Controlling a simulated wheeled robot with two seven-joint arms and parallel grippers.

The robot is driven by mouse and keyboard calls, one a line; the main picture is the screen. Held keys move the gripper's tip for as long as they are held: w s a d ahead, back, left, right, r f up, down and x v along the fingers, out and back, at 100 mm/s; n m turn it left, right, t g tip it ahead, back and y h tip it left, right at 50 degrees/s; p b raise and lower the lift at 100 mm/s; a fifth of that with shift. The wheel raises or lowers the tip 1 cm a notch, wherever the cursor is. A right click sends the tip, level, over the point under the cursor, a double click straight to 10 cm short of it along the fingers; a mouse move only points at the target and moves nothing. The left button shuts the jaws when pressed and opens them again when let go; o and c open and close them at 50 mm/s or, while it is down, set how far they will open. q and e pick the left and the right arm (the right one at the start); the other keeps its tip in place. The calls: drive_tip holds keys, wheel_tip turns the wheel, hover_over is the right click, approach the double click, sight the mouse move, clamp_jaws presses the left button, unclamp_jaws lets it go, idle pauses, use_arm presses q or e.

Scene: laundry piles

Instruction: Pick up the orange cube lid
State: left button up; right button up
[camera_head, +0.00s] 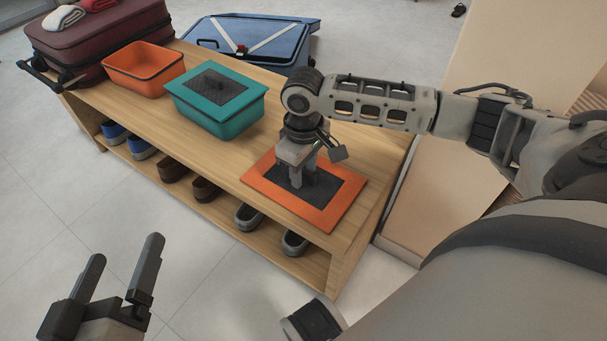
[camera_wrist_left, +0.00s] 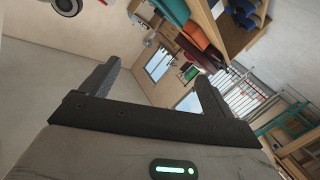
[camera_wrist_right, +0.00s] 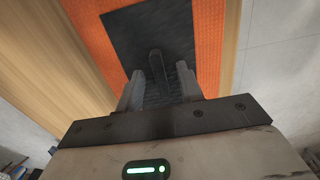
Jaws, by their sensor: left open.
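The orange cube lid (camera_head: 257,178) lies flat on the right end of the wooden bench. It is an orange panel with a dark grey centre and a dark upright handle, and it also shows in the right wrist view (camera_wrist_right: 209,50). My right gripper (camera_head: 296,182) points down over the lid's centre. Its fingers stand on both sides of the handle (camera_wrist_right: 160,75), with narrow gaps showing in the right wrist view, so it looks partly open. My left gripper (camera_head: 118,275) is open and empty, low at the left in front of the bench.
The wooden bench (camera_head: 225,155) also holds a teal box (camera_head: 228,122) with its lid on, an open orange box (camera_head: 140,85) and a maroon suitcase (camera_head: 100,40). Several shoes sit on its lower shelf. A blue case (camera_head: 275,45) lies behind. The floor in front is clear.

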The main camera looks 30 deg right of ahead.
clamp_jaws()
drive_tip(key=shift+r, duration=0.2)
